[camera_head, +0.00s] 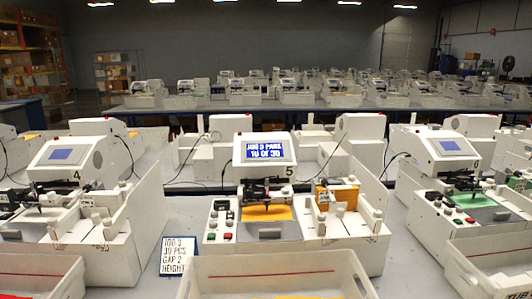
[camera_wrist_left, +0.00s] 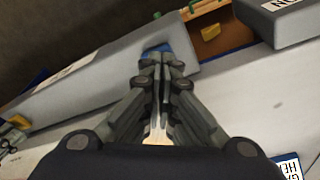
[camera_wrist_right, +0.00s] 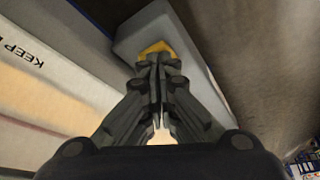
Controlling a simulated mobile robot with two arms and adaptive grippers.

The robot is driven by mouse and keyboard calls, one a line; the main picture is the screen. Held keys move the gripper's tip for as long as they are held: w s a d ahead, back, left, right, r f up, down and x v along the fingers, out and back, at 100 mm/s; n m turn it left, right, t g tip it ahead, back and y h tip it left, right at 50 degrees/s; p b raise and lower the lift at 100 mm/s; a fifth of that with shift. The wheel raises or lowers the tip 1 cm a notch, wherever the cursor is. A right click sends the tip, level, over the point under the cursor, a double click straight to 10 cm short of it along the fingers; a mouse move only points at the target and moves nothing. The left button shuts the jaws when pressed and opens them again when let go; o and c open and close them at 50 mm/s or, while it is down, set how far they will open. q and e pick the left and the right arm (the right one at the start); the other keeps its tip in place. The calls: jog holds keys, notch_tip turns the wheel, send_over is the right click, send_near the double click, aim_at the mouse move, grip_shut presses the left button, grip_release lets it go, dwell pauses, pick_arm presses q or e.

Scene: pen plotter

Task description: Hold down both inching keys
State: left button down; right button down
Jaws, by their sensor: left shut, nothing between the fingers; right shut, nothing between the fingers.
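In the left wrist view, my left gripper (camera_wrist_left: 160,66) is shut and empty. Its tips lie over a blue key-like piece (camera_wrist_left: 156,48) on a grey body (camera_wrist_left: 100,82). In the right wrist view, my right gripper (camera_wrist_right: 158,64) is shut and empty. Its tips lie over a yellow key-like piece (camera_wrist_right: 156,47) on another grey body (camera_wrist_right: 150,25). The fingers partly hide both pieces, and I cannot tell whether they touch or press them. Neither gripper shows in the head view. There, plotter 5 (camera_head: 265,172) stands in the middle, its blue screen (camera_head: 265,149) lit.
Plotter 4 (camera_head: 66,158) stands left and plotter 6 (camera_head: 455,150) right. A job card (camera_head: 174,256) stands at plotter 5's front left. A pale tray (camera_head: 270,268) fills the front. In the right wrist view, a pale wall with "KEEP" lettering (camera_wrist_right: 50,95) lies left of the fingers.

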pick_arm(q)
jog(key=shift+r, duration=3.05)
